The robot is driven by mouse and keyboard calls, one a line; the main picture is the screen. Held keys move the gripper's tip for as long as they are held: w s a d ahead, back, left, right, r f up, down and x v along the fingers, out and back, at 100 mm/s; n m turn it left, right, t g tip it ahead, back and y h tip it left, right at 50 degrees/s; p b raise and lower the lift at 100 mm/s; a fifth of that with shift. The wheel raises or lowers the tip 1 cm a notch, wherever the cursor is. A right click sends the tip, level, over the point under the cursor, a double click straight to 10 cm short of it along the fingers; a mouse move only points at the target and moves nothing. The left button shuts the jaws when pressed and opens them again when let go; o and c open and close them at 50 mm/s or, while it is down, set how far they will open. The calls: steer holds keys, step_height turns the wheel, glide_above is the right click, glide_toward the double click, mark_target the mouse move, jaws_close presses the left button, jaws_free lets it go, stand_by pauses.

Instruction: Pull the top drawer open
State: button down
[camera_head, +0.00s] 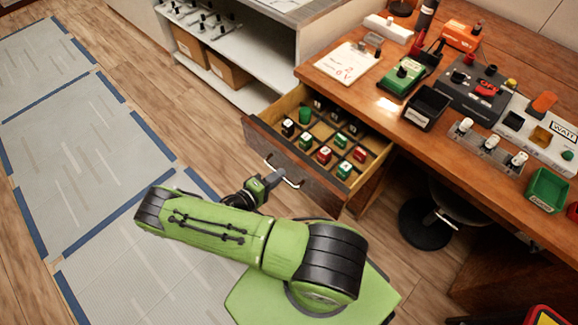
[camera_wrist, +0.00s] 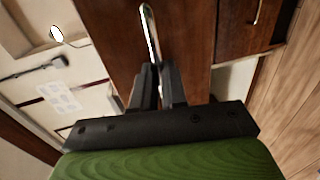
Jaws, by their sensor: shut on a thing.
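The top drawer (camera_head: 300,165) of the wooden desk is pulled out, and its inside shows in the head view. It holds several small red, green, black and white blocks in a divided tray, and a green cup (camera_head: 305,115) at its back left. The drawer's metal bar handle (camera_head: 290,180) is on its dark front. My gripper (camera_head: 272,180) is at the handle. In the wrist view the handle (camera_wrist: 150,35) runs down between the fingers of my gripper (camera_wrist: 157,80), which are shut on it. The drawer front (camera_wrist: 185,50) fills the middle behind it.
The desk top (camera_head: 390,105) carries a paper sheet (camera_head: 341,62), a green device (camera_head: 402,76), a black bin (camera_head: 425,107) and a green bin (camera_head: 547,190). A white shelf (camera_head: 240,85) with boxes stands left of the desk. A dark stool (camera_head: 425,223) is under the desk. The floor at left is clear.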

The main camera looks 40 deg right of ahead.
steer(key=shift+f+v, duration=0.2)
steer(key=shift+v, duration=0.9)
steer(key=c, duration=1.2)
jaws_free()
steer(key=shift+a, duration=0.15)
steer(key=v, duration=1.5)
steer(key=shift+s+a, duration=0.1)
steer(key=shift+a, duration=0.15)
